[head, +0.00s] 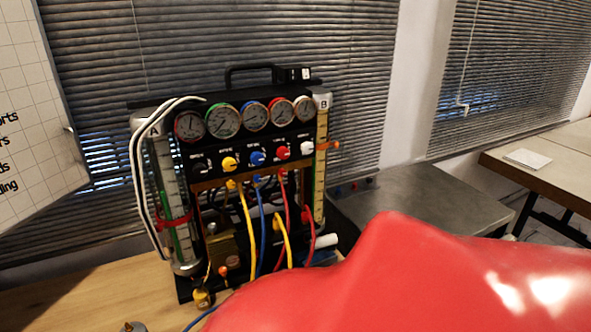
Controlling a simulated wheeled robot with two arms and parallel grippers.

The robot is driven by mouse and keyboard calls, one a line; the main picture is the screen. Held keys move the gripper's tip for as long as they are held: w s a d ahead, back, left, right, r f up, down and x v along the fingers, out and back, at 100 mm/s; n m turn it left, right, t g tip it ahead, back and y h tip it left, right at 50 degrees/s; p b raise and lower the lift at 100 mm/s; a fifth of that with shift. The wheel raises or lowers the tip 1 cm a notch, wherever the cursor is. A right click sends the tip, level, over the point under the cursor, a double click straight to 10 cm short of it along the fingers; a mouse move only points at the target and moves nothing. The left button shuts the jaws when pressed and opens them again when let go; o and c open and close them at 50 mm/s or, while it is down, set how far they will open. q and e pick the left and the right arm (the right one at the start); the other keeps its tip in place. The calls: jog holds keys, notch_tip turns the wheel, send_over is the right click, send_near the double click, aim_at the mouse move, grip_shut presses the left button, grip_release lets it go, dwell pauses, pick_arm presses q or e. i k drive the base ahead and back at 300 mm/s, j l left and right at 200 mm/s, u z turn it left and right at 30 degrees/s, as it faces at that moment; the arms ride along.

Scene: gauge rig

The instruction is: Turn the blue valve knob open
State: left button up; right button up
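The blue valve knob (257,158) sits on the black front panel of the gauge rig (200,168), in a row between a yellow knob (229,163) and a red knob (282,152). A white knob (307,147) is at the row's right end. A blue-rimmed gauge (255,116) is above the blue knob, and its dial is too small to read. A blue hose (262,235) hangs below it. Neither of my grippers shows in the head view.
A large red smooth surface (430,275) fills the lower right and hides part of the wooden table (80,302). Yellow and red hoses hang before the rig. A grey cabinet (420,205) stands to the right, and a whiteboard (35,130) is at left.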

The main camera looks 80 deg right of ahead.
aim_at(257, 158)
jog(key=z, duration=2.05)
